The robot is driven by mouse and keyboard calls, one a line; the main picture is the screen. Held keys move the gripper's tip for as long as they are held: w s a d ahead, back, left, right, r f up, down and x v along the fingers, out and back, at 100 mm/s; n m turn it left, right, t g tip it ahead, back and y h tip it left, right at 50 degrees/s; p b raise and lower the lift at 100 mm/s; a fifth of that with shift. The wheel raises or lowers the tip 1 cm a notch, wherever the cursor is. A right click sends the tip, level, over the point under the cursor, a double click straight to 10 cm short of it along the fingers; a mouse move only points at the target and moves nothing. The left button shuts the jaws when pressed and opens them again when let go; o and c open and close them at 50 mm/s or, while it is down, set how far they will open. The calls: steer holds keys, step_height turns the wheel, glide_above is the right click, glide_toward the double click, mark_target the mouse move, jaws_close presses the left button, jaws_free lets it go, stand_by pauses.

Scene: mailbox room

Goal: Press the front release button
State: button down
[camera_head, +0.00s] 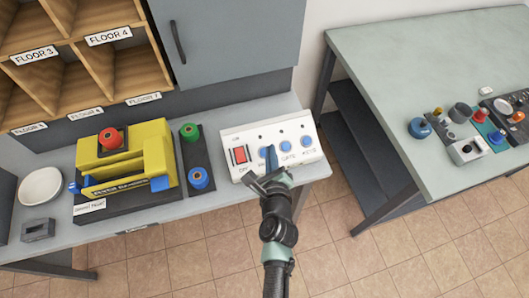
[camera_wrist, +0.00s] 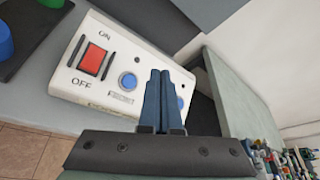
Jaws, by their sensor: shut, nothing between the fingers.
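A white control box (camera_head: 268,139) stands at the right end of the counter. It has a red rocker switch (camera_head: 239,155) marked ON and OFF, and a row of blue buttons, two of them clear in the head view: a middle one (camera_head: 285,145) and a right one (camera_head: 306,141). My gripper (camera_head: 270,152) is shut and empty, its blue fingers over the box face. In the wrist view, my fingers (camera_wrist: 159,75) sit right of one blue button (camera_wrist: 128,81) and partly cover another (camera_wrist: 180,102). I cannot tell whether they touch. The button labels are too small to read.
A yellow stamping device (camera_head: 125,160) and a black strip with green and blue knobs (camera_head: 198,178) stand left of the box. Wooden pigeonholes and a grey cabinet (camera_head: 225,40) rise behind. A separate table (camera_head: 420,60) at right holds small parts.

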steer(key=shift+w+a+f+b, duration=0.15)
steer(key=shift+w+f+b, duration=0.35)
steer(key=shift+f+b, duration=0.45)
steer(key=shift+w+a+f+b, duration=0.2)
steer(key=shift+w+f+b, duration=0.4)
steer(key=shift+f, duration=0.55)
steer(key=shift+w+a+f+b, duration=0.15)
steer(key=shift+w+f+b, duration=0.25)
steer(key=shift+f+b, duration=0.55)
steer(key=shift+f, duration=0.15)
steer(key=shift+w+f, duration=0.2)
steer(key=shift+f, duration=0.1)
steer(key=shift+w+a+f+b, duration=0.1)
steer(key=shift+w+f+b, duration=0.05)
steer(key=shift+f+b, duration=0.3)
steer(key=shift+r, duration=0.15)
steer(key=shift+s+r+p, duration=0.4)
steer(key=shift+r+p, duration=0.25)
steer(key=shift+p, duration=0.05)
steer(key=r+p, duration=0.1)
steer(key=s+r+p, duration=0.1)
steer(key=r+p, duration=0.1)
steer(key=s+d+r+p, duration=0.1)
steer(key=shift+r, duration=0.25)
